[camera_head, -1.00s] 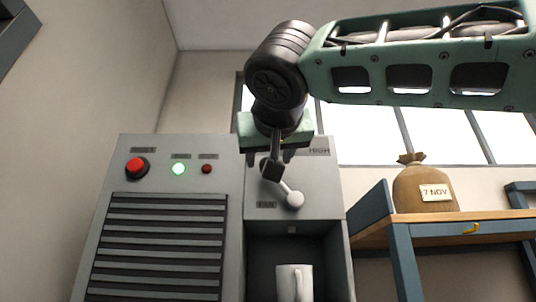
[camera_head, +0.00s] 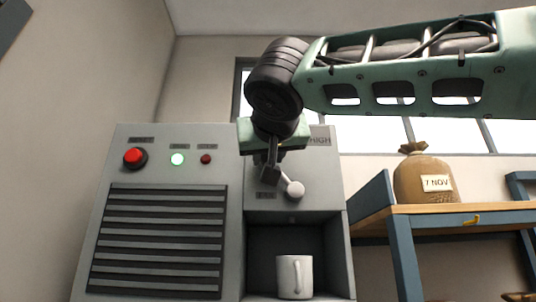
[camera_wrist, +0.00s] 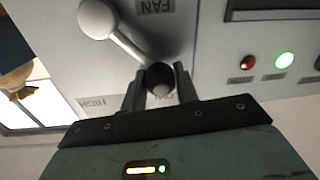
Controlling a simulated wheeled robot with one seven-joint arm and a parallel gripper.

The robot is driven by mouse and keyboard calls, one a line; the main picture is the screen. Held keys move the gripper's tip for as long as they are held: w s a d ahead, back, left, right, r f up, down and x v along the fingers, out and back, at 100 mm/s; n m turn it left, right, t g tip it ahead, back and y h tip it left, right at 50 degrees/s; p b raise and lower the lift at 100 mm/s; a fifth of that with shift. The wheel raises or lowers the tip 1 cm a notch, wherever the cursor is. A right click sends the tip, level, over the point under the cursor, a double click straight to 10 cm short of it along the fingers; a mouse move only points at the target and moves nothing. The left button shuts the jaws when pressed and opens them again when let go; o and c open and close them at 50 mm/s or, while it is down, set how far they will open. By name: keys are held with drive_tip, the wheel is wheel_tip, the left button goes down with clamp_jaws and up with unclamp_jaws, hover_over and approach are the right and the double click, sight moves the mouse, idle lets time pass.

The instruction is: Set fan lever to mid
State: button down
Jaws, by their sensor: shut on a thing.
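The fan lever (camera_head: 295,189) has a pale round knob on a thin rod, on the upper right panel of the grey machine (camera_head: 133,230). The knob points down and right in the head view, close to the FAN label (camera_head: 265,195). My gripper (camera_head: 271,172) hangs in front of the panel, up and left of the knob. In the wrist view, my gripper (camera_wrist: 160,82) has its fingers around a dark round piece at the inner end of the lever (camera_wrist: 100,18). The knob is outside the fingers. A label behind the fingers is partly hidden.
The HIGH label (camera_head: 320,141) is at the panel's upper right. A red button (camera_head: 135,158) and a lit green lamp (camera_head: 177,159) are at left. A white mug (camera_head: 294,277) stands in the recess below. A sack (camera_head: 425,178) sits on a table (camera_head: 440,210) at right.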

drive_tip(key=shift+s+d+r+m+t+b, duration=0.1)
drive_tip(key=shift+d+r+m+b, duration=0.2)
drive_tip(key=shift+d+m+b, duration=0.8)
drive_tip(key=shift+w+d+r+m+t+b, duration=0.1)
drive_tip(key=shift+d+r+m+b, duration=0.4)
drive_tip(key=shift+m+b, duration=1)
drive_tip(key=shift+s+d+r+m+t+b, duration=0.1)
drive_tip(key=shift+d+r+m+b, duration=0.05)
drive_tip(key=shift+d+m+b, duration=1.05)
drive_tip(key=shift+a+r+m, duration=0.1)
drive_tip(key=shift+a+m, duration=0.05)
drive_tip(key=shift+m, duration=0.15)
drive_tip(key=c, duration=1.1)
unclamp_jaws()
